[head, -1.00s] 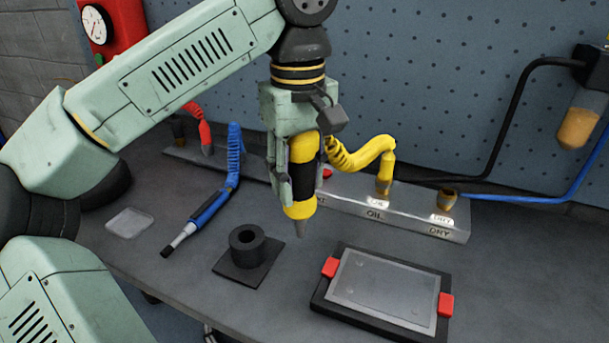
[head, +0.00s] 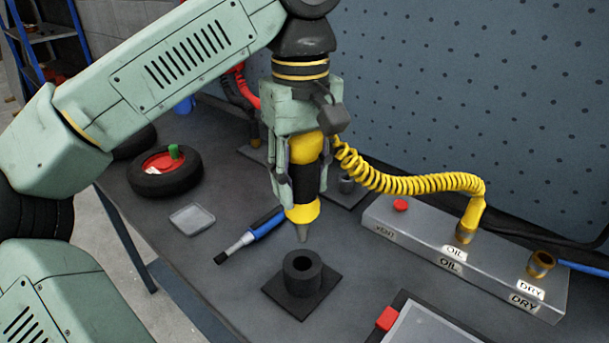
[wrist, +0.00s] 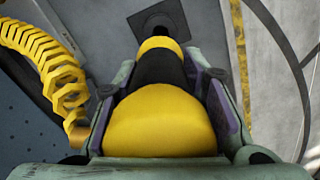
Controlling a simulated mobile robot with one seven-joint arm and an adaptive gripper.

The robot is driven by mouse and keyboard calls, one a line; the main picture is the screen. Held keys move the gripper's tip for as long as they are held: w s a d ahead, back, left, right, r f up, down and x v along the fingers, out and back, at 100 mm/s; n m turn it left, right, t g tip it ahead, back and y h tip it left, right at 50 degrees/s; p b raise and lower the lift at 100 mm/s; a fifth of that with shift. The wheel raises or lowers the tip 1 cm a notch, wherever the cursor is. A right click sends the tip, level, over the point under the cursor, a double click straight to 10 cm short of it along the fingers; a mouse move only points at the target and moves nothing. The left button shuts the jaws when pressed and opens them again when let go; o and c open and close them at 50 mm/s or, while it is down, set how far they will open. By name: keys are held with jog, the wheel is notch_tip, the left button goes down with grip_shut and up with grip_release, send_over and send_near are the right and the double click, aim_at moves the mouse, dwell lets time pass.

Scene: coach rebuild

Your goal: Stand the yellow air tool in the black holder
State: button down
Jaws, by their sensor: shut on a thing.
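My gripper (head: 303,170) is shut on the yellow air tool (head: 303,213), which has a black middle band and a grey nozzle pointing down. The tool hangs nearly upright, its nozzle tip just above and slightly behind the black holder (head: 302,283) in the head view. The holder is a short round tube with an open top on a square black plate, and it is empty. In the wrist view the tool (wrist: 160,118) fills the middle, and the holder's plate (wrist: 160,22) shows beyond its far end. The nozzle tip is hidden there.
A coiled yellow hose (head: 410,182) runs from the tool to the grey block marked OIL and DRY (head: 410,232). A blue tool (head: 262,225) lies close behind the holder. A clear dish (head: 192,219), a tire (head: 165,175) and a framed panel (head: 425,325) are nearby.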

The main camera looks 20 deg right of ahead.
aim_at(302, 227)
jog(key=shift+f+b, duration=2)
jog(key=shift+f, duration=0.45)
jog(key=shift+f+b, duration=1.9)
jog(key=shift+f, duration=1.1)
jog(key=c, duration=1)
grip_release()
jog(key=shift+o, duration=0.2)
